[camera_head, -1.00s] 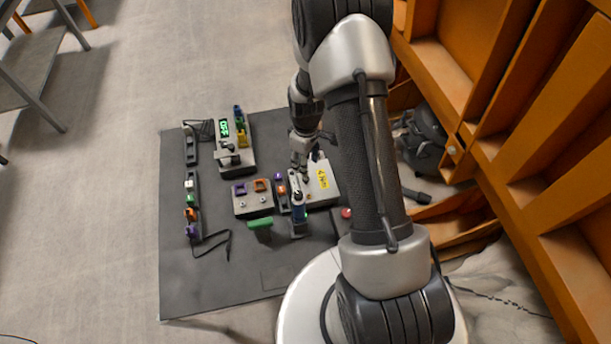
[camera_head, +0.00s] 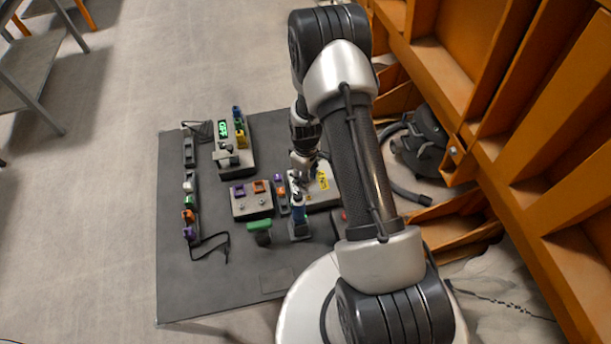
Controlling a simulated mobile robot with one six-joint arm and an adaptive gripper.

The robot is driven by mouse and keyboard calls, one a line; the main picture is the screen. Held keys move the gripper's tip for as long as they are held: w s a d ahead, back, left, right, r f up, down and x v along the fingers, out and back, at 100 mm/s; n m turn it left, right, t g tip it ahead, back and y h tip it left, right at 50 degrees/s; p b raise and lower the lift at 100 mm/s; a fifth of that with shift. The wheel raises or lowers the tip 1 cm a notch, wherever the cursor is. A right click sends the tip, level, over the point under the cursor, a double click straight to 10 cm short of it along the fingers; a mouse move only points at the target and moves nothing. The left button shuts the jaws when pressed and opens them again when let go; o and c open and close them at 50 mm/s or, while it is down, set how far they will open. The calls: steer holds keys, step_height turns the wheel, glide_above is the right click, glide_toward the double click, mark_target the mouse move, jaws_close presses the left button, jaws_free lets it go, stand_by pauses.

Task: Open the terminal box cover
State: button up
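The light grey box with a yellow label (camera_head: 326,193) appears to be the terminal box. It sits at the right of the dark table, partly hidden by my arm. Its cover looks closed, but the view is too small to be sure. My gripper (camera_head: 303,185) points down at the left end of this box. I cannot tell whether it touches the box, and its fingers are too small and covered to show whether they are open.
Orange shelving (camera_head: 490,100) stands close on the right. The table's front left is clear.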

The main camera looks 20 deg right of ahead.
jaws_close()
stand_by(0.3)
